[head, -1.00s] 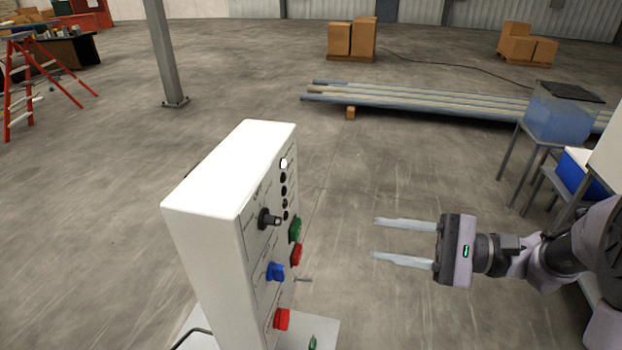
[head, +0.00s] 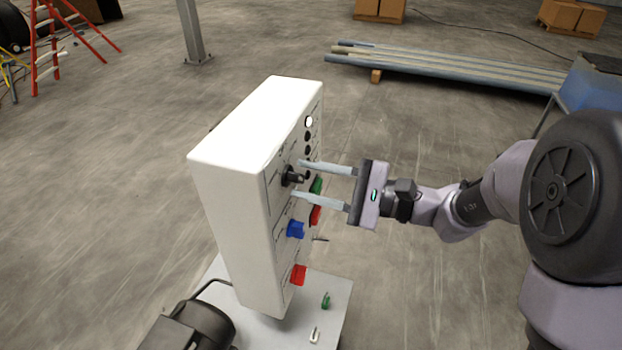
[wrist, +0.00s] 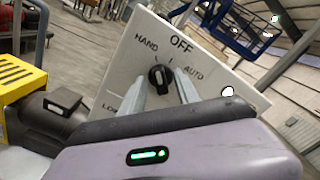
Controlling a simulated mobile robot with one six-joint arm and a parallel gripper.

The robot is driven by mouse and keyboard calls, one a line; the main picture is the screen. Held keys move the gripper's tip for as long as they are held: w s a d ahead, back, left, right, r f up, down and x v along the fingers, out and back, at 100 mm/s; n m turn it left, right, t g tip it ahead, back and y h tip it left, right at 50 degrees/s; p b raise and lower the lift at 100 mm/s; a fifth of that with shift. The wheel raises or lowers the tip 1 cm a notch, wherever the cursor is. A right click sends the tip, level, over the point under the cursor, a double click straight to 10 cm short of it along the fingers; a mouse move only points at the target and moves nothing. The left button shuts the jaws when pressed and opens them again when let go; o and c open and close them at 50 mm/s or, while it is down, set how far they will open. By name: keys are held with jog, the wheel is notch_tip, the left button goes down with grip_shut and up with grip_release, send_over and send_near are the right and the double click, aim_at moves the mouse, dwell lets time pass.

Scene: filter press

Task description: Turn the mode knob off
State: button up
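The mode knob (head: 288,176) is a black selector on the front face of the white control box (head: 236,165). In the wrist view the knob (wrist: 160,80) sits below the labels HAND, OFF and AUTO. Its pale mark faces roughly up in the picture, seemingly to the HAND side of OFF, but it is too small to be sure. My gripper (head: 298,179) is open, with one finger on each side of the knob. In the wrist view the fingertips (wrist: 161,79) flank it; I cannot tell whether they touch it.
A blue knob (head: 296,229), a red button (head: 299,275), a green button (head: 316,186) and a row of small lamps (head: 308,136) share the panel. The box stands on a grey base plate (head: 338,305) beside a dark motor (head: 190,328).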

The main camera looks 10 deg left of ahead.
jog(key=shift+c, duration=0.5)
grip_shut()
jog(key=m+p, duration=0.1)
jog(key=m, duration=0.1)
jog(key=m+p, duration=0.2)
jog(key=shift+w+r+m, duration=0.1)
jog(key=shift+r+m, duration=0.1)
jog(key=shift+m, duration=0.1)
jog(key=shift+f+m+p, duration=0.1)
jog(key=shift+m+p, duration=1.5)
jog(key=shift+m, duration=0.4)
jog(key=shift+o, duration=0.5)
grip_release()
